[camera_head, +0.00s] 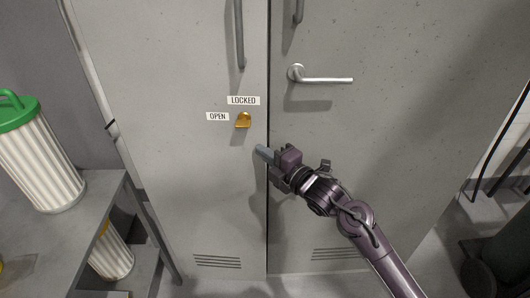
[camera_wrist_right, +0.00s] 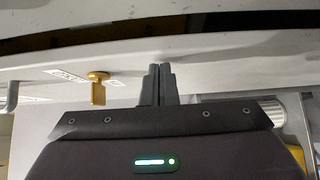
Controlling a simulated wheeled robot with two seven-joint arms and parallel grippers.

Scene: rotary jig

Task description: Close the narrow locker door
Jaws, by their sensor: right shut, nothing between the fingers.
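The narrow locker door (camera_head: 180,170) looks like the grey left-hand one in the head view. It has a long vertical handle (camera_head: 239,35), a brass knob (camera_head: 243,120) and LOCKED and OPEN labels. It looks shut or nearly shut; I cannot tell if it is fully flush. My right gripper (camera_head: 262,152) is shut and empty at this door's right edge, below and right of the knob. In the right wrist view its fingers (camera_wrist_right: 157,85) point at the pale door face, with the brass knob (camera_wrist_right: 98,85) to their left. Contact is unclear. My left gripper is out of view.
The wider locker door (camera_head: 390,150) on the right has a silver lever handle (camera_head: 320,78). A grey shelf table (camera_head: 100,200) at the left holds a striped bin with a green lid (camera_head: 15,112); another striped bin (camera_head: 110,255) sits lower. A dark green object (camera_head: 500,250) stands at lower right.

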